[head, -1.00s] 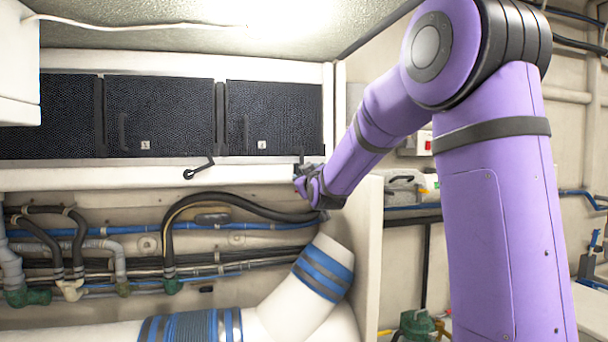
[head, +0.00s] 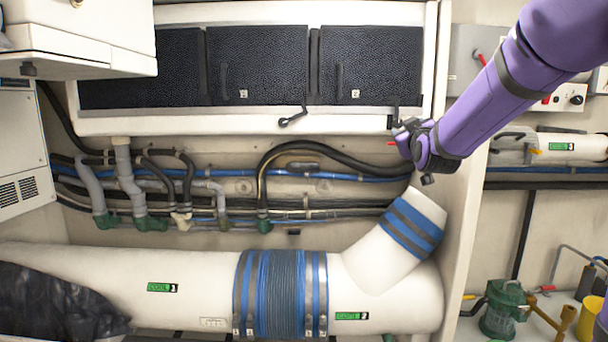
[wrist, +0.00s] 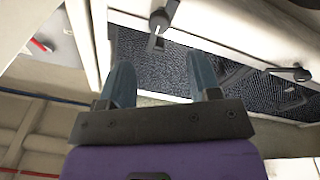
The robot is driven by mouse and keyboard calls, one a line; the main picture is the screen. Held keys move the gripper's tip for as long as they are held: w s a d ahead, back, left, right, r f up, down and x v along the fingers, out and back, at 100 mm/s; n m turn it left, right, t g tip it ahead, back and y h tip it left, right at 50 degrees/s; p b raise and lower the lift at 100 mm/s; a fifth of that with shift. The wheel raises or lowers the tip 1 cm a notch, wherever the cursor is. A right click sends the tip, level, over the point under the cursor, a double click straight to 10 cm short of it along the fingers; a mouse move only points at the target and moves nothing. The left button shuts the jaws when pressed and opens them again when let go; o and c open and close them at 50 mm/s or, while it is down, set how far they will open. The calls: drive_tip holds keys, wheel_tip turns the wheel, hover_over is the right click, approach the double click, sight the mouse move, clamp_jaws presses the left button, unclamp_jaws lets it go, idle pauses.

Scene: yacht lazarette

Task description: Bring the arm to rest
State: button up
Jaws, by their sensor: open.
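My gripper (head: 408,135) is at the end of my purple arm (head: 505,90), in front of the right end of a wall locker with dark textured doors (head: 370,65). In the wrist view my gripper (wrist: 162,78) shows two blue-grey fingers spread apart with nothing between them. A dark latch handle (wrist: 162,18) on the locker's pale frame shows just beyond the fingertips. In the head view this right latch (head: 393,115) is partly hidden by the gripper. I cannot tell whether they touch.
Another latch handle (head: 293,117) sits on the locker's lower frame. Below run hoses and a large white duct (head: 200,285). A pale partition edge (head: 468,215) stands beside the gripper. A green pump (head: 503,310) is at lower right, a white cabinet (head: 80,40) at upper left.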

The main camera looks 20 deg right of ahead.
drive_tip(key=s+a+f+g+y, duration=0.2)
drive_tip(key=s+a+f+g, duration=0.2)
drive_tip(key=s, duration=0.8)
drive_tip(key=s+a+f+m+g+y, duration=0.1)
drive_tip(key=s+a+f+g, duration=0.3)
drive_tip(key=s, duration=0.7)
drive_tip(key=s+a+f+m+g+y, duration=0.1)
drive_tip(key=s+a+f+g+y, duration=0.2)
drive_tip(key=s+a, duration=0.4)
drive_tip(key=s+f+g, duration=0.1)
drive_tip(key=s+g, duration=0.1)
drive_tip(key=s, duration=0.3)
drive_tip(key=shift+s, duration=0.3)
drive_tip(key=shift+a, duration=0.1)
